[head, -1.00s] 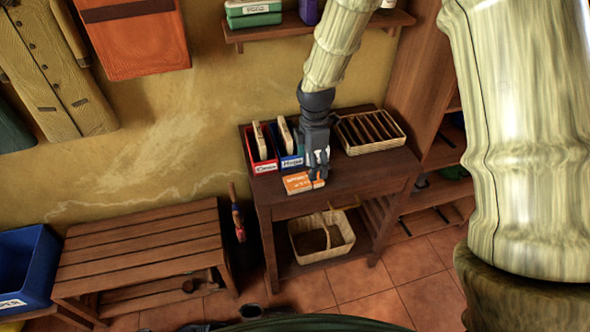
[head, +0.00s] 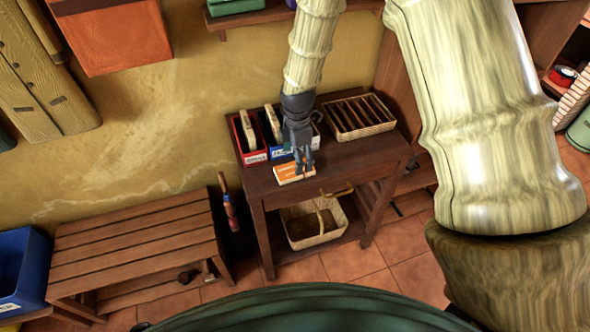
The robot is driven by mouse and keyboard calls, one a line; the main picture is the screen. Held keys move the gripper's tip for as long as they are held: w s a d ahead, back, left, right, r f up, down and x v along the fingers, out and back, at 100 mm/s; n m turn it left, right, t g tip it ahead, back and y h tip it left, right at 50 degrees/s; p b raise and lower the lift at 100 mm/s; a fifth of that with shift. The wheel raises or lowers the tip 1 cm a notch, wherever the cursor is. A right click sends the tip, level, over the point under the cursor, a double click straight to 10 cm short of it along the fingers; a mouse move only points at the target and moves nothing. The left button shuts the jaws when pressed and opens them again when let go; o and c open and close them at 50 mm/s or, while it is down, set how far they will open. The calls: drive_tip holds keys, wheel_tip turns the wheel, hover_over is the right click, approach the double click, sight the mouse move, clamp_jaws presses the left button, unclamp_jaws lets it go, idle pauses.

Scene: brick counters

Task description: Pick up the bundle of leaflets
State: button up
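The bundle of leaflets (head: 290,174) is a small orange and white stack lying near the front edge of the dark wooden side table (head: 345,177). My gripper (head: 303,170) points down at the right part of the bundle, with its fingers close over or around it. The fingers hide part of the bundle. At this size I cannot tell whether they touch it or how far they are apart.
A red bin (head: 250,146) and a blue bin (head: 280,151) stand behind the bundle on the table. A slotted wicker tray (head: 358,117) is at the back right. A basket (head: 313,225) sits on the lower shelf. A slatted bench (head: 140,240) stands left.

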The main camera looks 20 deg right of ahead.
sight(294, 171)
drive_tip(key=shift+a+f+p, duration=0.2)
drive_tip(key=shift+f+p, duration=0.75)
drive_tip(key=shift+f, duration=1.55)
drive_tip(key=c, duration=1)
